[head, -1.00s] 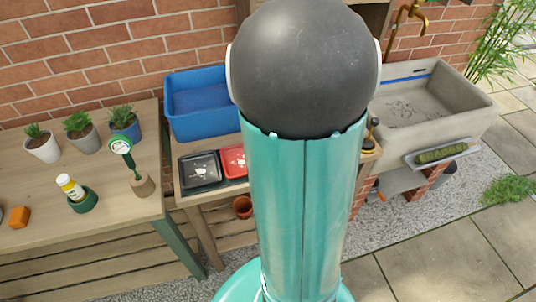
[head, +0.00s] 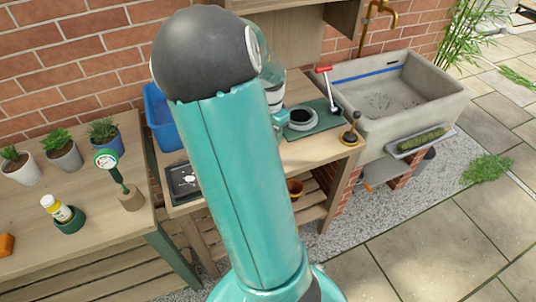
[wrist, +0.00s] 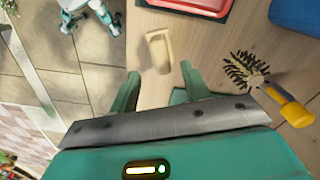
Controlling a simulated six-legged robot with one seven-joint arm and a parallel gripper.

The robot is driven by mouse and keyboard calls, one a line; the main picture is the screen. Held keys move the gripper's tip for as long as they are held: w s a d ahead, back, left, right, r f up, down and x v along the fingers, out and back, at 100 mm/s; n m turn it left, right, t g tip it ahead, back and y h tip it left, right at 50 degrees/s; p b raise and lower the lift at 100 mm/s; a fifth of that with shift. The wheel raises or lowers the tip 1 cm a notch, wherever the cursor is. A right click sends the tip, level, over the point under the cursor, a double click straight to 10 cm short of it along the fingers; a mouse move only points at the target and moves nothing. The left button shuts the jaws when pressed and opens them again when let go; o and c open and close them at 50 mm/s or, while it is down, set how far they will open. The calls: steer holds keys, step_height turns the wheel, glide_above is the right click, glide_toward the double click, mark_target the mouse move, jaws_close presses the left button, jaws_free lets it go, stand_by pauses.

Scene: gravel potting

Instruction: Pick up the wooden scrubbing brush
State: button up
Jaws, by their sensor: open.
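In the wrist view, a pale wooden piece (wrist: 158,50), which looks like the wooden scrubbing brush, lies near the edge of the wooden bench (wrist: 215,45). Its bristles cannot be made out. My gripper (wrist: 160,70) is open and empty. Its two fingers are spread, with the wooden piece beyond and between the fingertips in the picture; the remaining height is unclear. In the head view my arm blocks the wooden piece and the gripper.
A dark-bristled tool with a yellow handle (wrist: 291,106) lies right of the gripper. A red tray (wrist: 190,5) and blue tub (wrist: 297,15) are beyond. The head view shows a black tray (head: 184,182), stone sink (head: 440,85) and potted plants (head: 62,152).

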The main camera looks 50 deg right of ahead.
step_height(320, 180, down, 6)
steer(key=shift+w+r, duration=0.1)
steer(key=shift+c, duration=0.5)
jaws_close()
